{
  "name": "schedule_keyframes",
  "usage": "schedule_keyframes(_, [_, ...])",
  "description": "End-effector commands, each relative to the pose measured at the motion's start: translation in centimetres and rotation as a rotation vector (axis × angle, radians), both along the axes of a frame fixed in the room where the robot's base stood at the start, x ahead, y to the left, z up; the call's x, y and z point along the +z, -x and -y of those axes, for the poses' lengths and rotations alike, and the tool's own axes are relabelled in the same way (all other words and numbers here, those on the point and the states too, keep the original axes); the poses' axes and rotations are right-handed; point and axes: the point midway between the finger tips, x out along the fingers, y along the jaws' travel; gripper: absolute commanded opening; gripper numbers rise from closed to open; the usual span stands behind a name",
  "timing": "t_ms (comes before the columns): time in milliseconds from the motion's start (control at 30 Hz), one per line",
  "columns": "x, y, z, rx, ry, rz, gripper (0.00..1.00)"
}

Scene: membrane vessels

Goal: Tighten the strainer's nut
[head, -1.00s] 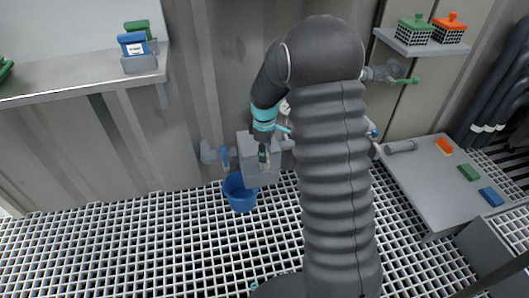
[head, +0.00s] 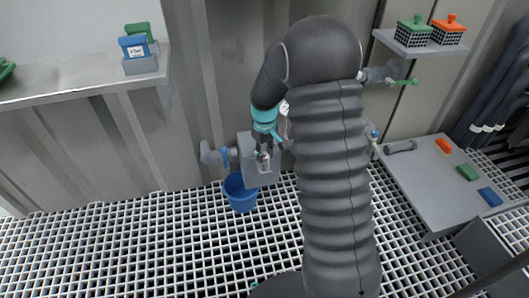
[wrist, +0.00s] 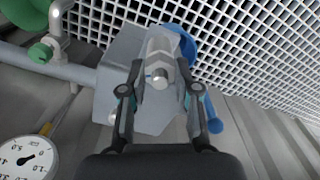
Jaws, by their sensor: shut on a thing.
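The strainer's pale metal body (wrist: 160,45) sits in front of a grey box (wrist: 120,80) in the wrist view. Its nut (wrist: 160,77) is at the near end, with a round tip facing the camera. My gripper (wrist: 160,90) has one finger on each side of the nut and is shut on it. In the head view my gripper (head: 264,153) points down at the strainer on the grey box (head: 250,172). The fingers partly hide the nut there. I cannot tell how tight the nut is.
A blue bucket (head: 240,198) stands below the box on the grating. A blue-handled valve (head: 224,157) is on the pipe to the left. A pressure gauge (wrist: 25,160) and a green-handled valve (wrist: 40,52) are close by in the wrist view. A grey side table (head: 430,190) stands right.

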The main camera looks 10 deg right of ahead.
Motion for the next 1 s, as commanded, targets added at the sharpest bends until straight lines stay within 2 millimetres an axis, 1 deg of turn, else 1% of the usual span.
schedule_keyframes(200, [0.02,0.03,-0.01,-0.185,0.000,-0.001,0.00])
schedule_keyframes(500, [0.01,0.00,-0.01,-0.366,0.000,0.000,0.00])
schedule_keyframes(733, [0.00,0.00,0.00,-0.433,0.000,0.000,0.00])
schedule_keyframes(1000, [0.00,0.00,0.00,-0.452,0.000,0.001,0.00])
